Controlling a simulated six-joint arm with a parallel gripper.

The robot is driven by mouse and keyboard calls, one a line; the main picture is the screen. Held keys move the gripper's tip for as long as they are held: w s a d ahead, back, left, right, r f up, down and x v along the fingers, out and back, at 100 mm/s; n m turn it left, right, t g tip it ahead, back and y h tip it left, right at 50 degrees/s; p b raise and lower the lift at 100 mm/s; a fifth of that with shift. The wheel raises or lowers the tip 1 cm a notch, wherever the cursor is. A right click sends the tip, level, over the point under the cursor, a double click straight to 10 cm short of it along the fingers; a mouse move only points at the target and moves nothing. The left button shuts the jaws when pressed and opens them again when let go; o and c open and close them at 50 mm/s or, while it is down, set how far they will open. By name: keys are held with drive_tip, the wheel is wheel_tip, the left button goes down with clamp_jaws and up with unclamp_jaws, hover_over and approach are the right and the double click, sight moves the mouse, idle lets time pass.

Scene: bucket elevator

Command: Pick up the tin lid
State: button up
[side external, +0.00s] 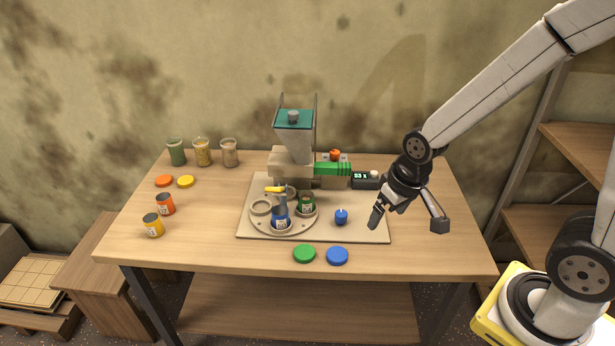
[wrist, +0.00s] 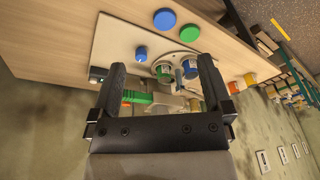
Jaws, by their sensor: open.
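Several flat round tin lids lie on the table in the side view. A green lid (side external: 304,253) and a blue lid (side external: 337,256) are side by side near the front edge. An orange lid (side external: 164,181) and a yellow lid (side external: 186,181) lie at the left. The wrist view shows the blue lid (wrist: 164,19) and the green lid (wrist: 189,33) beyond the fingertips, near its top. My gripper (side external: 408,218) is open and empty, above the right part of the table, up and right of the blue lid. Its fingers (wrist: 162,72) are wide apart in the wrist view.
A beige board (side external: 370,231) carries a round holder with a blue tin (side external: 280,214) and a green tin (side external: 306,203), plus a blue knob (side external: 341,217). A hopper (side external: 294,135) rises behind. An orange tin (side external: 166,204) and yellow tin (side external: 153,225) stand left. The front right table is clear.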

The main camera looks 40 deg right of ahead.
drive_tip(key=w+a+f+m+g+y, duration=0.1)
drive_tip(key=w+f+m, duration=0.4)
drive_tip(key=w+m, duration=0.35)
drive_tip(key=m+y, duration=0.2)
drive_tip(key=m, duration=0.9)
approach(304, 251)
drive_tip(key=shift+w+f+n+g, duration=0.15)
drive_tip(key=shift+f+n+g, duration=0.1)
drive_tip(key=shift+f+g, duration=0.15)
drive_tip(key=shift+x, duration=1.35)
drive_tip(key=shift+a, duration=0.1)
drive_tip(key=shift+x, duration=2.6)
drive_tip(key=shift+w, duration=0.2)
drive_tip(key=c, duration=1)
